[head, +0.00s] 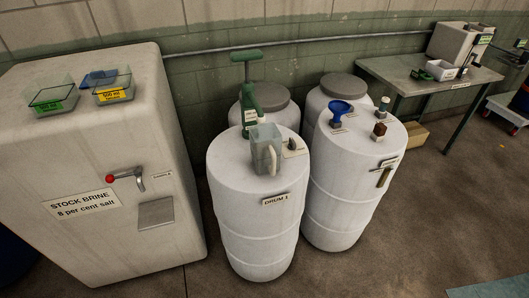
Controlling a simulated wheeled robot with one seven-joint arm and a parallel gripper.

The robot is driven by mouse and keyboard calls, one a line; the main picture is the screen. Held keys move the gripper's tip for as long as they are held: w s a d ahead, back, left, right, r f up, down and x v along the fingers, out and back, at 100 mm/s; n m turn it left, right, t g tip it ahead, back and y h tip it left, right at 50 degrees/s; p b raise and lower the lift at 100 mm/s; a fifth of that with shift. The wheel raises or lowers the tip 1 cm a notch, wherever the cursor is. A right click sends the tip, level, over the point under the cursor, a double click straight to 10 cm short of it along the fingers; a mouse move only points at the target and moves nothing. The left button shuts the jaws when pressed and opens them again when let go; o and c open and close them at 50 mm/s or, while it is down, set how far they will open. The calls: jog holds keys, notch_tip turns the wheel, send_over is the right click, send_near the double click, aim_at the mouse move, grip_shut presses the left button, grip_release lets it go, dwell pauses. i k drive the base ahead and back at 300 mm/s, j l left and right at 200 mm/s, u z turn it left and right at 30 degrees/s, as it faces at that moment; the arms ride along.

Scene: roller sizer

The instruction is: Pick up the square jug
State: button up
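A translucent square jug (264,150) with a pale handle on its right side stands upright on top of the white drum labelled DRUM 1 (255,220). It is near the middle of the head view. Only its outside shows clearly; I cannot tell whether it holds liquid. My gripper is not in view, and nothing is seen touching the jug.
A green hand pump (248,95) rises close behind the jug, and a small dark knob (292,144) sits to its right. The neighbouring drum (346,190) bears a blue funnel (340,110). The stock brine tank (98,165) stands left.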

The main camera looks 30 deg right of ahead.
aim_at(266, 139)
jog(key=u, duration=1.7)
jog(key=i+l+z, duration=0.3)
jog(key=i+j+z, duration=0.1)
jog(key=z, duration=1.85)
